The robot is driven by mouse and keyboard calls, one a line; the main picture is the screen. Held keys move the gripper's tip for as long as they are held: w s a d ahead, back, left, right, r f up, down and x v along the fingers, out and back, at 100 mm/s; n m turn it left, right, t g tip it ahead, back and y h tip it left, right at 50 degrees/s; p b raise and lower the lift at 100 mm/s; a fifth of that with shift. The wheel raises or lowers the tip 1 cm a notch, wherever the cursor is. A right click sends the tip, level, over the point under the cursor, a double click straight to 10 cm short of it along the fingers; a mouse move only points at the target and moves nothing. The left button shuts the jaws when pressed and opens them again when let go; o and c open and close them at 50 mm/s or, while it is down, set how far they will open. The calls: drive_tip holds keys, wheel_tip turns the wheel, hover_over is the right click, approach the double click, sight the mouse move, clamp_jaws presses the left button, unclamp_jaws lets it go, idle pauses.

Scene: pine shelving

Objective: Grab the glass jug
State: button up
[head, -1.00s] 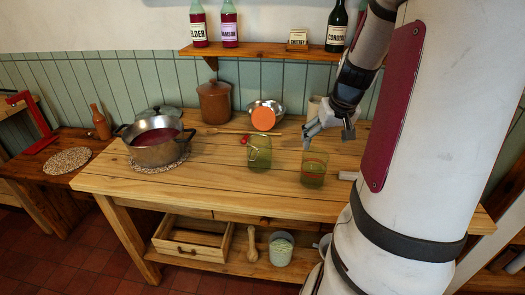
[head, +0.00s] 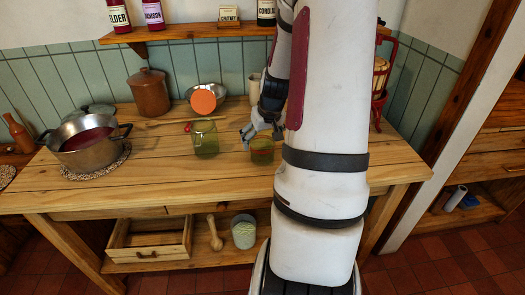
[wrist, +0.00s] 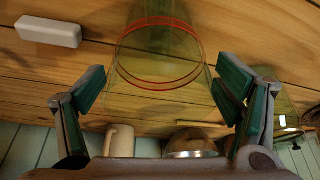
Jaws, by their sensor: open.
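A green-tinted glass vessel with a red band, taken as the glass jug (head: 262,157), stands on the pine table below my gripper (head: 262,132). In the wrist view the glass jug (wrist: 158,78) shows large between the spread fingers of my gripper (wrist: 162,92). My gripper is open and holds nothing. I cannot tell whether the fingers touch the glass. No handle shows on it. A second green glass vessel with a wire clip (head: 205,142) stands to its left, and at the right edge of the wrist view.
A large pot (head: 90,150) sits on a woven mat at the left. A brown crock (head: 150,92), a metal bowl with an orange disc (head: 203,101) and a mug (wrist: 119,140) stand behind. A white block (wrist: 48,31) lies near the jug. A bottle shelf (head: 185,32) hangs above.

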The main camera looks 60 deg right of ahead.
drive_tip(key=shift+w+d+f, duration=0.2)
drive_tip(key=shift+w+f, duration=0.05)
drive_tip(key=shift+f, duration=0.4)
drive_tip(key=c, duration=1.5)
drive_tip(key=shift+r, duration=0.15)
